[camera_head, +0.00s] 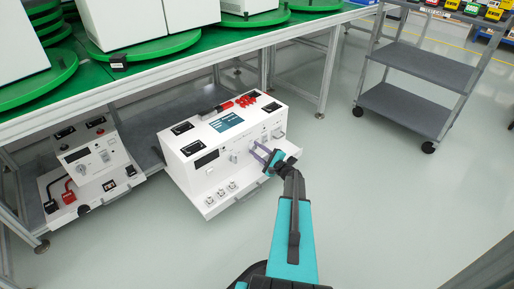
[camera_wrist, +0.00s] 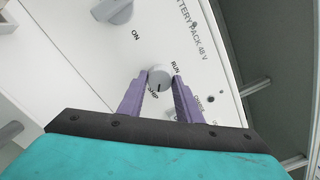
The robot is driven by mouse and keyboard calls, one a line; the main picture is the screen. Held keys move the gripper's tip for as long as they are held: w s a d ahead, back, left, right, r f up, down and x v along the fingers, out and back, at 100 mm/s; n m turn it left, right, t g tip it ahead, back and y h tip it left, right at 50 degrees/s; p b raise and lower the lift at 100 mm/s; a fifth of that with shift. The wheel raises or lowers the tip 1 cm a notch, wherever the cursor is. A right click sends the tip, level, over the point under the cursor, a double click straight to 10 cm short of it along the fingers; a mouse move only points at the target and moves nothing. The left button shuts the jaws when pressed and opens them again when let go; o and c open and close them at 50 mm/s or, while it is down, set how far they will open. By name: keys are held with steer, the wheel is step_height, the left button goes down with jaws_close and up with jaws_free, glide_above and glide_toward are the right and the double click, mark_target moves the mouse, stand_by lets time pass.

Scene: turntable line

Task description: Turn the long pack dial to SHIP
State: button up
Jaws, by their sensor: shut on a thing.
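The long white battery pack (camera_head: 205,170) sits low in front of the green-topped bench. Its front panel (camera_wrist: 60,75) fills much of the wrist view, with the print "BATTERY PACK 48 V". My gripper (camera_wrist: 159,84) has its two purple fingers on either side of a small round pale dial (camera_wrist: 159,77), shut on it. In the head view my gripper (camera_head: 260,153) is at the pack's front, right of centre.
A larger grey knob (camera_wrist: 113,11) with "ON" beside it is on the same panel. A second white unit (camera_head: 95,160) with red and black plugs stands to the left. A grey shelf cart (camera_head: 405,108) is at the right. The floor in front is clear.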

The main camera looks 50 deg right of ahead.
steer(key=shift+m+p, duration=0.7)
steer(key=shift+m, duration=0.5)
steer(key=o, duration=1)
steer(key=shift+o, duration=0.2)
steer(key=shift+s, duration=0.15)
steer(key=s+a+p, duration=0.1)
steer(key=s+p, duration=0.2)
steer(key=s, duration=1)
steer(key=shift+s, duration=0.25)
